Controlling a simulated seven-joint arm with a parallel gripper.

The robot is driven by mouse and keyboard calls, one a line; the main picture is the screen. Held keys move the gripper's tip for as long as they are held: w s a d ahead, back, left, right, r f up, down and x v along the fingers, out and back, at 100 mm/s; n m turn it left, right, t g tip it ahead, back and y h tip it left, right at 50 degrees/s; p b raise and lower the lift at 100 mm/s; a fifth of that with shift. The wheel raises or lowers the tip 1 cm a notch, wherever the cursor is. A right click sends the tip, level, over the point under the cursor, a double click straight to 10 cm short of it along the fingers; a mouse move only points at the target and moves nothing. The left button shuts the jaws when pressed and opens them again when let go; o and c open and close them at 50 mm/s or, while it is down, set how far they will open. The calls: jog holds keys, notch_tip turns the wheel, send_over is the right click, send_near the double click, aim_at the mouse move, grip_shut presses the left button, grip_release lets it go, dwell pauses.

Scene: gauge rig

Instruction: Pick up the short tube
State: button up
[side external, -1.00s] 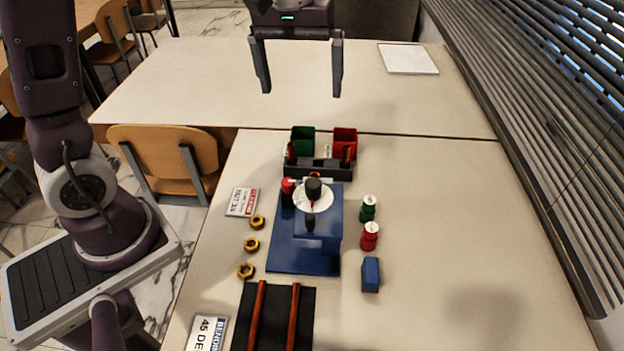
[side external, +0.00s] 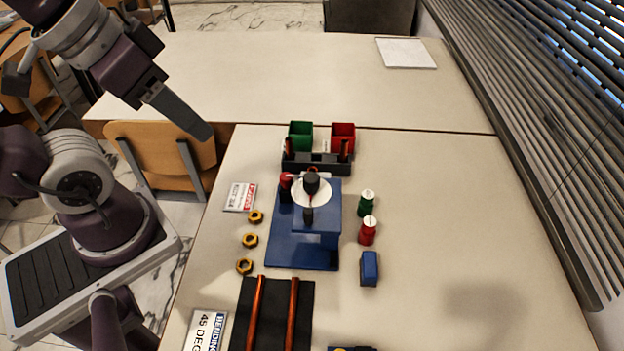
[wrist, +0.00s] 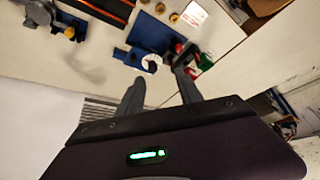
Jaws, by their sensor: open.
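Two long copper-red tubes (side external: 292,314) lie on a black mat (side external: 272,325) at the front. Two brown upright pieces, which may be short tubes, stand in a black rack behind the blue rig: one at its left end (side external: 289,148), one at its right end (side external: 345,151). I cannot tell which thing is the short tube. My gripper (side external: 205,132) is at upper left, raised and apart from the rack, its fingers overlapping in this view. In the wrist view my gripper (wrist: 160,90) has its fingers apart with nothing between them.
The blue rig (side external: 290,258) with a white dial stands mid-table. Green (side external: 300,134) and red (side external: 343,135) bins sit behind the rack (side external: 316,166). Several brass nuts (side external: 250,240) lie left; green and red bobbins (side external: 368,231) and a blue block (side external: 369,268) lie right. The far table is mostly clear.

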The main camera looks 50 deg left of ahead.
jog(key=w+d+f+n+g+h, duration=0.3)
jog(key=w+f+n+g, duration=0.1)
jog(key=w+g, duration=0.1)
jog(key=n+t+h, duration=0.1)
jog(key=n+h, duration=0.7)
jog(key=n, duration=0.4)
send_over(310, 169)
jog(key=s+d, duration=0.1)
jog(key=s, duration=0.4)
notch_tip(310, 169, down, 11)
jog(key=w+a+f+n+t, duration=0.3)
jog(key=a+f+n+t, duration=0.25)
jog(key=f+n, duration=0.4)
jog(key=shift+m+h, duration=0.4)
jog(key=shift+m, duration=0.35)
jog(key=d+f, duration=0.1)
jog(key=w+d+f, duration=0.1)
jog(key=d, duration=0.1)
jog(key=w+d+f, duration=0.1)
jog(key=d+f, duration=0.1)
jog(key=shift+w+d, duration=0.15)
jog(key=shift+w, duration=0.05)
grip_shut()
